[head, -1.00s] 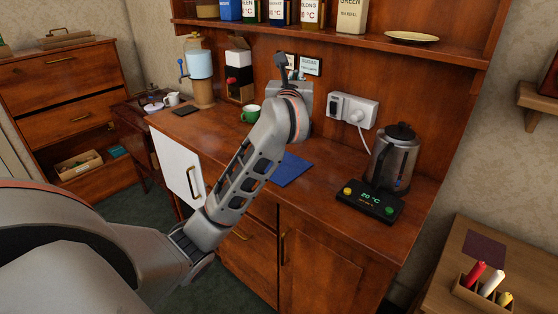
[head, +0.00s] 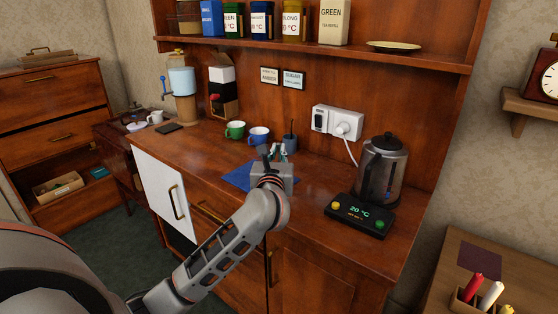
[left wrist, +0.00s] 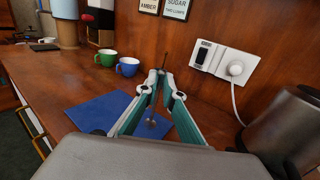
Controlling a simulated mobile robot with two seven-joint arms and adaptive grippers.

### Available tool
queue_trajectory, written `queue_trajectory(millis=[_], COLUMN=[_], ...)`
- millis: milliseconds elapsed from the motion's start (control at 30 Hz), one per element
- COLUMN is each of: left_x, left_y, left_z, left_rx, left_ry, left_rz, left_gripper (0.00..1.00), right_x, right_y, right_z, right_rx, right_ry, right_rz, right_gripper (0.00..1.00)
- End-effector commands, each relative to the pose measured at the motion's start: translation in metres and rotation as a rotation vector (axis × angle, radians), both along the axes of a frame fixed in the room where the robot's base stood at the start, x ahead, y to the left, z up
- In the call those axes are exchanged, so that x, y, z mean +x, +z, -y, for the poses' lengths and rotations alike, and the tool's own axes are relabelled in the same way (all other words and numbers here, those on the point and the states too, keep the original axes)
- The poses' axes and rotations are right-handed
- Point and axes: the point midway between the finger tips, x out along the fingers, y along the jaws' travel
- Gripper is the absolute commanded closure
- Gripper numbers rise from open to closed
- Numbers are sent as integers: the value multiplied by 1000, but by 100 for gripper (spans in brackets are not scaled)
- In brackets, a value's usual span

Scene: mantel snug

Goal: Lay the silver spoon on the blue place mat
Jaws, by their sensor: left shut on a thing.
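My left gripper (head: 278,151) is over the counter, at the right part of the blue place mat (head: 237,177). The mat lies flat and also shows in the left wrist view (left wrist: 95,112); the gripper hides part of it. In that view the teal fingers (left wrist: 161,76) converge at their tips. A thin silver piece, seemingly the silver spoon (left wrist: 150,121), shows between the fingers, which are shut on it. Its exact tilt, and whether it touches the mat, I cannot tell. My right gripper is not in view.
A blue mug (head: 259,136) and green mug (head: 235,130) stand behind the mat. A kettle (head: 382,172) on its black base is to the right. A shelf (head: 320,50) overhangs the back.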

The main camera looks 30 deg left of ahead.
Motion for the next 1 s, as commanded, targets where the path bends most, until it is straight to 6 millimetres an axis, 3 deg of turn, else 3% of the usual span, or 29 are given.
queue_trajectory(millis=[33,133,367,600,700,1000], left_x=[0,0,0,0,0,0], left_y=[-12,-21,-21,-26,-25,-24], left_z=[0,0,0,0,0,0], left_rx=[2,2,1,0,0,1], left_ry=[1,0,0,1,1,1], left_rz=[-5,-2,2,0,1,2], left_gripper=[100,100,100,100,76,76], right_x=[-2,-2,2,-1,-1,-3], right_y=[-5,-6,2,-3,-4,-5], right_z=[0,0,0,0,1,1], right_rx=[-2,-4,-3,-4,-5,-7], right_ry=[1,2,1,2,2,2], right_rz=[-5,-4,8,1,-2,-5], right_gripper=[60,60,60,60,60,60])
